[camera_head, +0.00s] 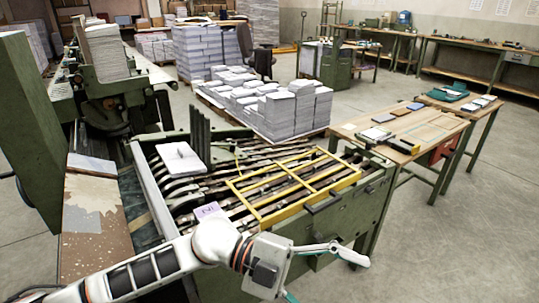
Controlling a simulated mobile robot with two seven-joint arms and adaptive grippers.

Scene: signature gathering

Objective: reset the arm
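My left arm comes in from the lower left and ends in my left gripper (327,280) at the bottom centre, in front of the green machine (335,222). One pale finger reaches out to the right. The other points down and is partly cut off by the bottom edge. The fingers are spread apart, with nothing visible between them. My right gripper is not in view.
A yellow frame (296,187) and a white paper stack (181,158) lie on the machine's slatted bed. A small purple-marked item (210,211) lies just behind my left wrist. A wooden table (430,128) stands right; paper stacks (290,112) stand behind. Grey floor (460,250) is clear at lower right.

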